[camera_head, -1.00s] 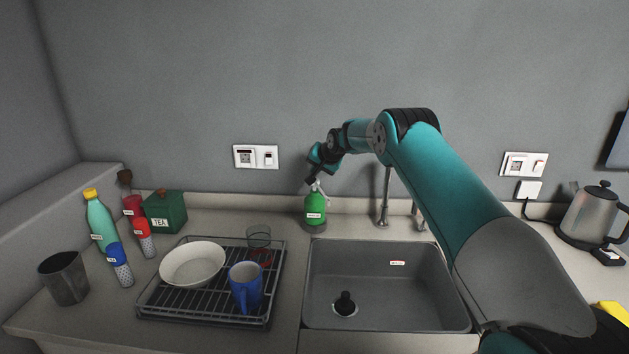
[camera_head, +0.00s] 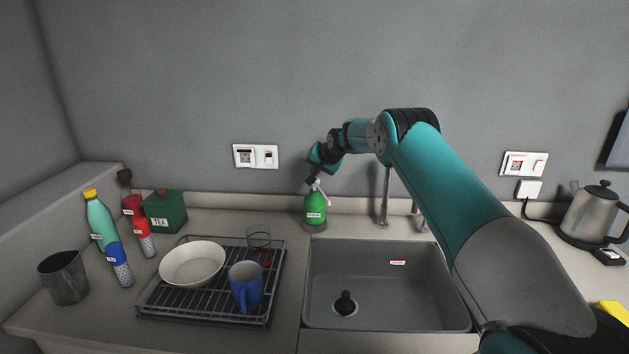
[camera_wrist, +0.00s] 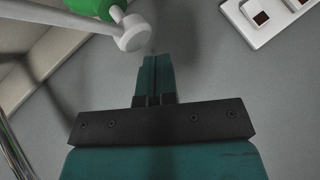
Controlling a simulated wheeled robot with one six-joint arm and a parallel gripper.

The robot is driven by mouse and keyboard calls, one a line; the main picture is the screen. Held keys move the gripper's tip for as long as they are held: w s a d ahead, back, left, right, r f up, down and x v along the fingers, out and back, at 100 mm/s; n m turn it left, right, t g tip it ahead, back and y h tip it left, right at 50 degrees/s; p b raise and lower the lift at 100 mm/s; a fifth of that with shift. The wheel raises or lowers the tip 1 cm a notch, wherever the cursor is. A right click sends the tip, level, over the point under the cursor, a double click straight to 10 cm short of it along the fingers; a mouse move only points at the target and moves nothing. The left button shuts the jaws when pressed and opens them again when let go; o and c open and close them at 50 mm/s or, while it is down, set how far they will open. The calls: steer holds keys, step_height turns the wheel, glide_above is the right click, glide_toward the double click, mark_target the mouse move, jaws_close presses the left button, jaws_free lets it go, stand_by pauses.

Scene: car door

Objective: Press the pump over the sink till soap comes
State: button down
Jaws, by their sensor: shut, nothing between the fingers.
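A green soap bottle (camera_head: 314,209) with a white pump head (camera_head: 318,188) stands upright on the counter behind the sink (camera_head: 386,287), near its back left corner. In the wrist view the white pump head (camera_wrist: 134,33) and part of the green bottle (camera_wrist: 98,7) show at the top, close to my fingertips. My gripper (camera_head: 310,181) is shut and empty, tilted down just above the pump head. The wrist view shows its two fingers (camera_wrist: 152,62) together. Whether the fingertips touch the pump I cannot tell. No soap is visible.
A faucet (camera_head: 385,195) stands right of the bottle, behind the sink. A dish rack (camera_head: 205,312) with a white bowl, a blue mug and a glass lies left of the sink. A wall socket (camera_head: 256,157) is above. A kettle (camera_head: 588,215) stands at right.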

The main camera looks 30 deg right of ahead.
steer(key=shift+f, duration=0.35)
steer(key=shift+f+b, duration=0.8)
steer(key=shift+f, duration=0.25)
stand_by(0.9)
steer(key=shift+r, duration=0.1)
steer(key=shift+r+p, duration=0.55)
steer(key=shift+r, duration=0.75)
steer(key=shift+r, duration=0.1)
steer(key=shift+r+p, duration=1.4)
steer(key=shift+r, duration=1.1)
steer(key=shift+f, duration=0.1)
